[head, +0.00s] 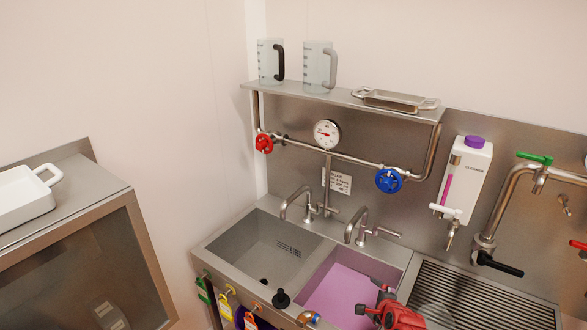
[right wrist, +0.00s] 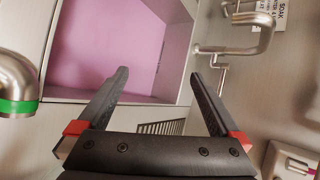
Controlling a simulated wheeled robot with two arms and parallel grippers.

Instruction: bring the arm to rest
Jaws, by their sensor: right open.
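My right gripper (head: 368,296) shows at the lower middle of the head view, red and dark, over the right side of the sink basin with pink-purple liquid (head: 338,292). In the right wrist view its two black fingers (right wrist: 159,73) are spread apart with nothing between them. The pink-purple basin (right wrist: 110,45) lies beyond the fingers there. My left gripper is not in view.
A tap (head: 361,225) stands behind the pink basin, and it also shows close by in the right wrist view (right wrist: 250,30). A green-ringed pipe (right wrist: 18,85) is at the left there. An empty basin (head: 255,250), a ribbed drainer (head: 470,300) and a cleaner dispenser (head: 465,175) surround the area.

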